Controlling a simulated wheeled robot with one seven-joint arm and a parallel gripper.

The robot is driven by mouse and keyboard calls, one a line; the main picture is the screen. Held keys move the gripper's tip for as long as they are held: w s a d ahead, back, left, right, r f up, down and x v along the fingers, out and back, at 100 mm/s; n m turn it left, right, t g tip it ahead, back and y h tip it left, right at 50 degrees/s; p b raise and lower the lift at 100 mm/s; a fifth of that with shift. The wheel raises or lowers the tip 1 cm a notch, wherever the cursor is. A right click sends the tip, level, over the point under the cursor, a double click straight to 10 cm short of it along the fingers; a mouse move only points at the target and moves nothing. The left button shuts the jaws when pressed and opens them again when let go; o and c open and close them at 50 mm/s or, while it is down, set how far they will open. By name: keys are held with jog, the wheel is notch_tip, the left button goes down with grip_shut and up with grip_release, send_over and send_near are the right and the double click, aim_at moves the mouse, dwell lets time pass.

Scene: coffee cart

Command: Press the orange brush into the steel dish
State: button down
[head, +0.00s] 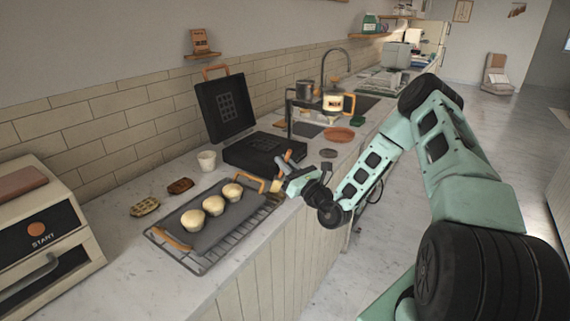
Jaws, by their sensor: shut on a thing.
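My gripper (284,171) is at the counter's front edge, beside the right end of the baking tray. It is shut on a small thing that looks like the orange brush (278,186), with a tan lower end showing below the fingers. The fingers hide much of it, and I cannot tell whether it touches anything. A small, round grey dish (328,153), probably the steel dish, lies on the counter to the right of and beyond my gripper. The brush is apart from this dish.
A dark baking tray (232,224) with three buns rests on a wire rack. A black waffle iron (262,152) stands open behind my gripper. A white cup (207,161), terracotta plate (338,134) and cream oven (48,240) are nearby.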

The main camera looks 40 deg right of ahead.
jog(key=shift+f+b, duration=0.3)
jog(key=shift+f, duration=0.3)
dwell(0.8)
notch_tip(320, 180, up, 7)
jog(key=p, duration=0.7)
jog(key=shift+r, duration=0.1)
dwell(0.8)
